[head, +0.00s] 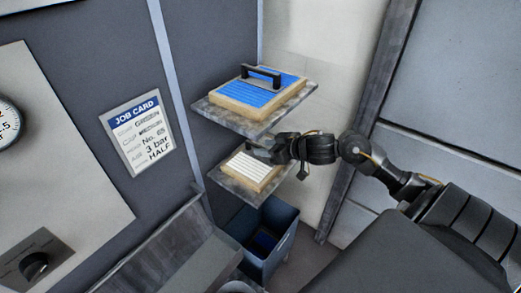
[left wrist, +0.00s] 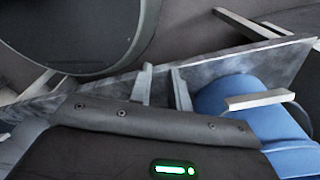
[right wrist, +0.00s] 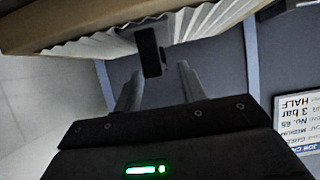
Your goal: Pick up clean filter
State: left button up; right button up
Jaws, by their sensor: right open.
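A white pleated filter (head: 248,171) in a pale wooden frame lies on the lower shelf in the head view. It looks clean. My right gripper (head: 278,151) is at its far right side, covering part of it. In the right wrist view the filter's white pleats (right wrist: 100,45) and black handle (right wrist: 150,52) are close. My right gripper (right wrist: 160,72) is open, with the handle at its fingertips; I cannot tell whether they touch. A blue filter (head: 243,94) with a black handle lies on the upper shelf. My left gripper (left wrist: 160,70) is open and empty in the left wrist view.
The upper shelf (head: 234,118) overhangs the lower shelf (head: 223,180) closely. A blue-grey bin (head: 268,256) stands below, with something dark blue inside. A job card (head: 137,133) hangs on the left wall. A grey ledge (head: 165,255) runs along the front left.

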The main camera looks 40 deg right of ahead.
jog(key=shift+x, duration=0.75)
jog(key=shift+s, duration=0.1)
grip_shut()
jog(key=shift+r, duration=0.15)
notch_tip(320, 180, up, 5)
jog(key=p, duration=0.6)
jog(key=shift+r, duration=0.1)
jog(key=shift+r+p, duration=1.05)
